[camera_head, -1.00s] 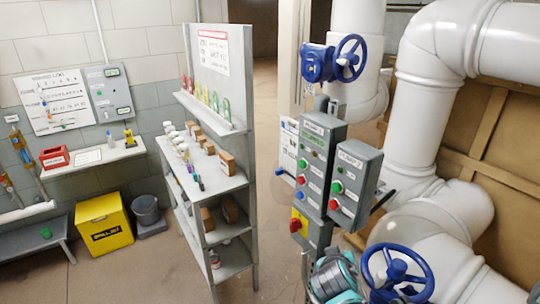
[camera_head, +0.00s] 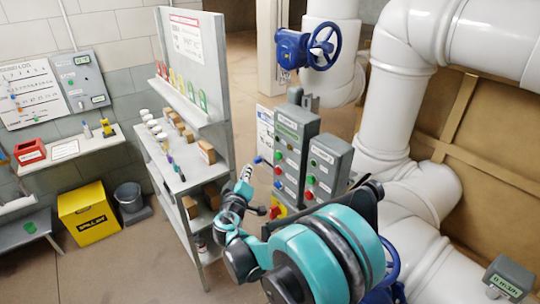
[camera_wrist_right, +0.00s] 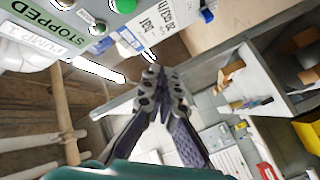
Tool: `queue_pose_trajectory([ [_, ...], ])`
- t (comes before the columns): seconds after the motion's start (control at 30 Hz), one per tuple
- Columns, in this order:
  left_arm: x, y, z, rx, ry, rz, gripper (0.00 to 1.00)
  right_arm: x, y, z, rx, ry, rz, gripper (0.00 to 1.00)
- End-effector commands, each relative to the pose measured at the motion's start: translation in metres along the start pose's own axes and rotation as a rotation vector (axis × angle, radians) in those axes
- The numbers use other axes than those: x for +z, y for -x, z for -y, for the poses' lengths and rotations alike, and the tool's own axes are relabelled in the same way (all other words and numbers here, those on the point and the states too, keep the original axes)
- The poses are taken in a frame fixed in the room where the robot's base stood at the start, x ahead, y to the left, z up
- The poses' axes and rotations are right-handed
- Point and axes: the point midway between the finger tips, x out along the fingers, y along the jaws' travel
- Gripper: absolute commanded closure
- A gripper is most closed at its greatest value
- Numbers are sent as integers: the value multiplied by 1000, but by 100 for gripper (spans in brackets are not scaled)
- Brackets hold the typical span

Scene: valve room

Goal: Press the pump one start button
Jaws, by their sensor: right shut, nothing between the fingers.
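In the head view a tall grey control box (camera_head: 296,128) carries a green button (camera_head: 278,156), a red button (camera_head: 279,170) and a blue one. My right gripper (camera_head: 245,174) is in front and to the left of this box, apart from its buttons. In the right wrist view, the gripper (camera_wrist_right: 154,75) is shut and empty, its fingertips together. There a box with labels reading "PUMP 1" (camera_wrist_right: 28,40) and "STOPPED" shows at the upper left, with a green button (camera_wrist_right: 123,5) at the top edge. My left gripper is not in view.
A second grey box (camera_head: 331,153) with green and red buttons stands just right of the tall one. A shelf rack (camera_head: 187,185) with small items is to the left. White pipes (camera_head: 405,80) and a blue valve wheel (camera_head: 322,46) stand behind and right. My teal arm covers the lower middle.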

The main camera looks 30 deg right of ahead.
Motion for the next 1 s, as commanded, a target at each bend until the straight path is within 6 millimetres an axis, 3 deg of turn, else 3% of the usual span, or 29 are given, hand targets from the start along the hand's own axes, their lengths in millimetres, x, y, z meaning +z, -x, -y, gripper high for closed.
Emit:
queue_pose_trajectory([
  [0.37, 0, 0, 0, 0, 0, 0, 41, 5, -6, -5, 0, 0, 2, 100],
  [1.0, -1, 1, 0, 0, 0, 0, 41, 44, -58, -43, 0, 0, 2, 100],
])
